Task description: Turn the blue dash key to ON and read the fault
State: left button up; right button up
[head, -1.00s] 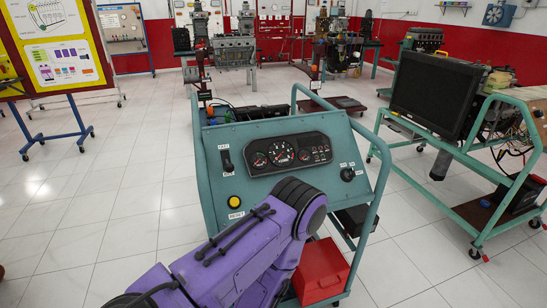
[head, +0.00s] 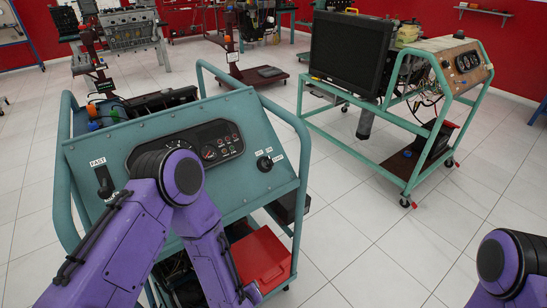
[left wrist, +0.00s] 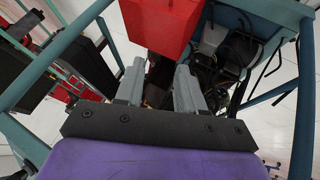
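The teal engine trainer's dash panel (head: 230,180) stands in front of me in the head view. A small dark key switch (head: 264,163) sits at the panel's right side with white labels around it. Its blue colour and exact position are too small to tell. The gauge cluster (head: 222,150) is partly hidden behind my left arm. My left gripper (left wrist: 160,75) points down in front of the trainer frame, below the panel and apart from the key. Its two grey fingers are apart with nothing held between them. My right gripper is out of view; only part of my right arm shows.
A red box (head: 262,262) sits low in the trainer's frame, close to my left gripper. A black lever (head: 104,180) is at the panel's left. Teal tube rails (head: 303,150) border the panel.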

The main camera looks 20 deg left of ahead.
pick_arm(q)
jog(key=w+d+r+n+t, duration=0.2)
jog(key=w+d+r+n, duration=0.1)
jog(key=w, duration=0.3)
jog(key=w+d+r+n+t, duration=0.1)
jog(key=w+d+r+n, duration=0.15)
jog(key=w, duration=0.35)
jog(key=n+g+y+b, duration=0.25)
jog(key=n+g, duration=0.55)
jog(key=n, duration=2.3)
send_near(269, 158)
jog(key=shift+h, duration=0.35)
jog(key=x, duration=0.9)
jog(key=shift+w+a+p, duration=0.1)
jog(key=shift+a+p, duration=0.2)
jog(key=shift+a, duration=0.05)
jog(key=shift+w+a+f, duration=0.1)
jog(key=shift+w+f, duration=0.05)
jog(key=shift+f, duration=0.35)
grip_shut()
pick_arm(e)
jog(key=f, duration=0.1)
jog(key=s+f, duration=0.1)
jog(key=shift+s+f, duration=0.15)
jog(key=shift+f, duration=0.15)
